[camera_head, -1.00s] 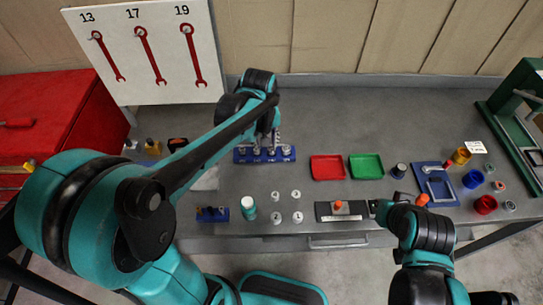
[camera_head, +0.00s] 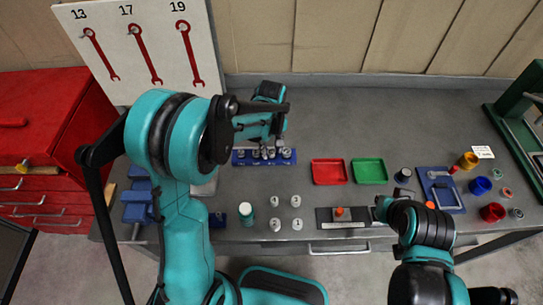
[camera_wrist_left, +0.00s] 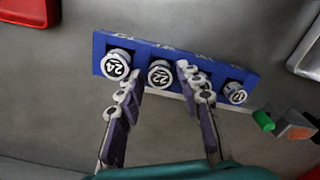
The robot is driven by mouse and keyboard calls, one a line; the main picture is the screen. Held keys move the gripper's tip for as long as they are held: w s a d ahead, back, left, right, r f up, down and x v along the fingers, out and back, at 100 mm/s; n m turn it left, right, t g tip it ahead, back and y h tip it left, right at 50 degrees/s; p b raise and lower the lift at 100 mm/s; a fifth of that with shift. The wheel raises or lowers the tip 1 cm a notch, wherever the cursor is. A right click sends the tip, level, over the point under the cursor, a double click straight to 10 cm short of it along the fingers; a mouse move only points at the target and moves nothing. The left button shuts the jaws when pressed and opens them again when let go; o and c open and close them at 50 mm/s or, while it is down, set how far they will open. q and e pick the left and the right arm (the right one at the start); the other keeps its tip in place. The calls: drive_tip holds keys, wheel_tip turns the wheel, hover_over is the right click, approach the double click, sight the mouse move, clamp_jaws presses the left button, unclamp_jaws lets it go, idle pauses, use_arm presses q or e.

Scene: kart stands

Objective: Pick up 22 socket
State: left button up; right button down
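The 22 socket (camera_wrist_left: 159,75) stands upright in the blue rack (camera_wrist_left: 140,45), its numbered end facing the left wrist camera. The 24 socket (camera_wrist_left: 116,65) is left of it, and a smaller socket (camera_wrist_left: 235,92) is at the right end. My left gripper (camera_wrist_left: 158,76) is open, its two fingertips on either side of the 22 socket, with nothing clearly gripped. The right finger hides part of the rack. In the head view the left gripper (camera_head: 266,147) is over the rack (camera_head: 240,158). My right gripper (camera_head: 380,207) is low at the front; its fingers are unclear.
A red tray (camera_head: 329,172) and a green tray (camera_head: 369,171) lie right of the rack. Several small pale cylinders (camera_head: 296,200) stand in front. A grey block with an orange knob (camera_head: 339,212) is near my right gripper. The back of the bench is clear.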

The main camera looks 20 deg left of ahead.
use_arm(q)
clamp_jaws()
drive_tip(key=shift+r, duration=0.1)
